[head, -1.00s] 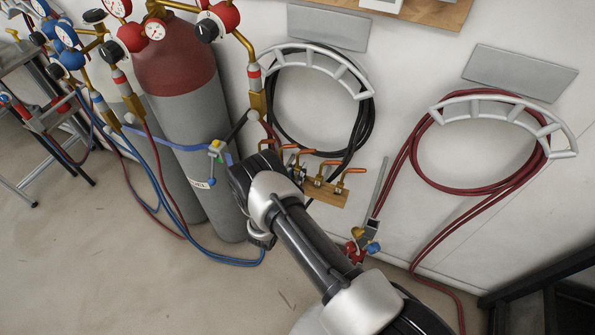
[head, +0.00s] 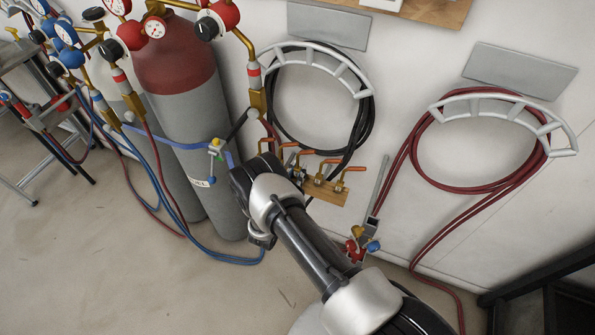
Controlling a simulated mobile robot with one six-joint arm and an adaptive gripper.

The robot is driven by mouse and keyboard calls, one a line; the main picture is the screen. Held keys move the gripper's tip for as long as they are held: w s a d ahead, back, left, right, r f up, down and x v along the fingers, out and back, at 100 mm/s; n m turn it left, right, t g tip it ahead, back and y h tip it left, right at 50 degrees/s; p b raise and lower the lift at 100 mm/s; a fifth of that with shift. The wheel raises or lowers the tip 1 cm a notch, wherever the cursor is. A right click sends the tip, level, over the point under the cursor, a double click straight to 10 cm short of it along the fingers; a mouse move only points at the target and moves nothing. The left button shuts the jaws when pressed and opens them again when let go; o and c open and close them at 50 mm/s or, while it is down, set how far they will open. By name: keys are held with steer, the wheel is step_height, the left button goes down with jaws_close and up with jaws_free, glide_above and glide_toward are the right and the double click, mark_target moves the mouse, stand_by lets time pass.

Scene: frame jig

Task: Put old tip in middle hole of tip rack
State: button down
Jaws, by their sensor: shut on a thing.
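The tip rack (head: 326,193) is a small wooden block low against the white wall, just right of my wrist. Several copper-coloured bent tips with orange ends stand at it, and its left end is hidden behind my arm. My gripper (head: 297,174) shows only as a small dark part by the rack's left end, with most of it behind my wrist. It is shut on the old tip, which I cannot clearly tell from the other tips. The middle hole cannot be made out at this size.
A red and grey gas cylinder (head: 180,100) with gauges stands close left of my wrist. A black hose coil (head: 366,115) hangs above the rack. A red hose coil (head: 425,165) and a torch handle (head: 372,225) are to the right. Open floor lies at front left.

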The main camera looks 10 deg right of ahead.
steer(key=c, duration=1.4)
jaws_free()
steer(key=shift+f, duration=0.1)
steer(key=v, duration=1.2)
